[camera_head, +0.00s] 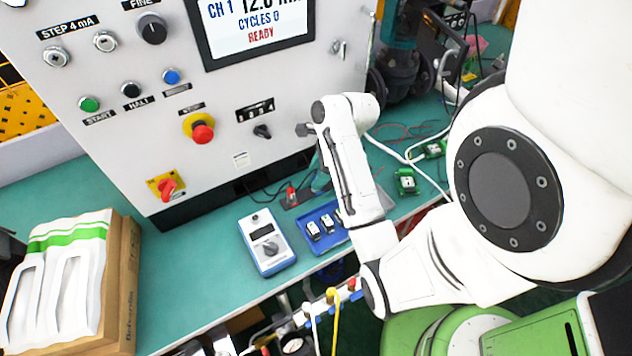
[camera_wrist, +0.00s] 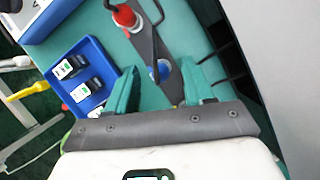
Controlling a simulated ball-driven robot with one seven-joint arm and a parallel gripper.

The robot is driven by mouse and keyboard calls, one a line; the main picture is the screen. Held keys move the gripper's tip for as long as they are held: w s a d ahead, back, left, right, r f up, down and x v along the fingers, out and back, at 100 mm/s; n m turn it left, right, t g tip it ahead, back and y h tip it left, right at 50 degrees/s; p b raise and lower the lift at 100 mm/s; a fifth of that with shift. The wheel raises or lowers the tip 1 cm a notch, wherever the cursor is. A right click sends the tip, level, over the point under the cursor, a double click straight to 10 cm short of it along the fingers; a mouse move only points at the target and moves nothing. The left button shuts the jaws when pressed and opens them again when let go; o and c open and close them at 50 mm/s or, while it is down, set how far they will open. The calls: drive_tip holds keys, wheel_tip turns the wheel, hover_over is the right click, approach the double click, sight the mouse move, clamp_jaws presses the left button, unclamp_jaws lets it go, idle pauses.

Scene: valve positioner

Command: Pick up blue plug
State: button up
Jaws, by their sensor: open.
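The blue plug (camera_wrist: 160,71) stands on a dark grey plate (camera_wrist: 150,45) in the wrist view. A red plug (camera_wrist: 125,16) with a dark cable is on the same plate, farther away. My gripper (camera_wrist: 159,75) is open, with its two green fingers on either side of the blue plug in the picture. I cannot tell how far above it the fingertips are. In the head view my arm hides the blue plug; the red plug (camera_head: 291,195) shows left of my gripper (camera_head: 320,181).
A blue tray (camera_wrist: 93,47) with small black-and-white modules lies left of the plate. A blue-and-white handheld device (camera_head: 266,243) sits beside it. The control cabinet (camera_head: 130,130) stands close behind. A cardboard box (camera_head: 122,290) holds white packs at the left.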

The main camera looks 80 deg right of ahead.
drive_tip(key=shift+x, duration=1.4)
drive_tip(key=shift+c, duration=0.3)
clamp_jaws()
